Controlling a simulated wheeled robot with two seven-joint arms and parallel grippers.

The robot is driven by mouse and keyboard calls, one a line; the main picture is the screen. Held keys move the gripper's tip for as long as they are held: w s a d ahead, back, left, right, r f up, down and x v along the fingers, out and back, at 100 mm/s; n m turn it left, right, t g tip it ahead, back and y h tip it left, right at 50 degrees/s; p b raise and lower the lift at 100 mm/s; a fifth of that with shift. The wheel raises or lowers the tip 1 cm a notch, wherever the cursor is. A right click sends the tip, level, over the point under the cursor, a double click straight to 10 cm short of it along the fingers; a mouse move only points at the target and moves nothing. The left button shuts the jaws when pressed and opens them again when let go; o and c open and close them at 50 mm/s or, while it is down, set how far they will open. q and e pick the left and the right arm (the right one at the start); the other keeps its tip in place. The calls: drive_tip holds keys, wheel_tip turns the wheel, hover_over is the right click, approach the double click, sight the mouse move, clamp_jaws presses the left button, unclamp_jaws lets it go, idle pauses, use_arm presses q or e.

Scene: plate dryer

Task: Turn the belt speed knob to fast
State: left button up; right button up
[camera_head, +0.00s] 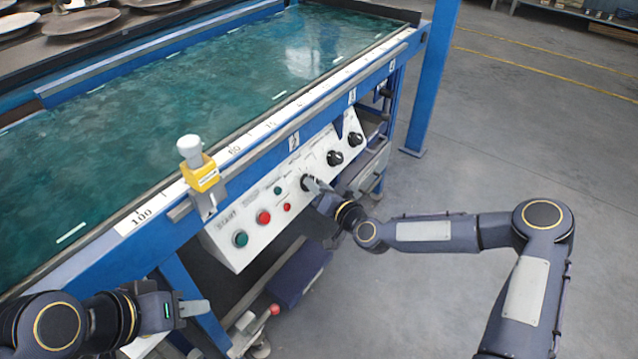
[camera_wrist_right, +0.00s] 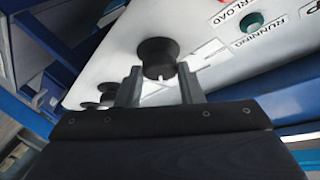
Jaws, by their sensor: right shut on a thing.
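The white control panel (camera_head: 257,232) on the blue belt frame carries three black knobs. My right gripper (camera_head: 314,186) is shut on the knob nearest the buttons (camera_head: 305,181). In the right wrist view this knob (camera_wrist_right: 158,52) sits between the two fingers (camera_wrist_right: 160,86), with a white pointer mark toward the palm. Its label is too small to read. The middle knob (camera_head: 335,158) and the far knob (camera_head: 355,139) are untouched. My left gripper (camera_head: 193,309) is low at the left, away from the panel; its finger gap does not show.
A green button (camera_head: 240,239) and a red button (camera_head: 263,217) are left of the held knob. A yellow bracket with a grey top (camera_head: 200,177) is clamped on the rail above. A blue post (camera_head: 432,80) stands at the right; the floor (camera_head: 530,130) beyond is clear.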

idle(0.3)
drive_tip(key=o, duration=1)
drive_tip(key=shift+c, duration=0.2)
drive_tip(key=p+v, duration=0.1)
drive_tip(key=v, duration=0.6)
drive_tip(key=shift+s+d, duration=0.15)
drive_tip(key=shift+s, duration=0.25)
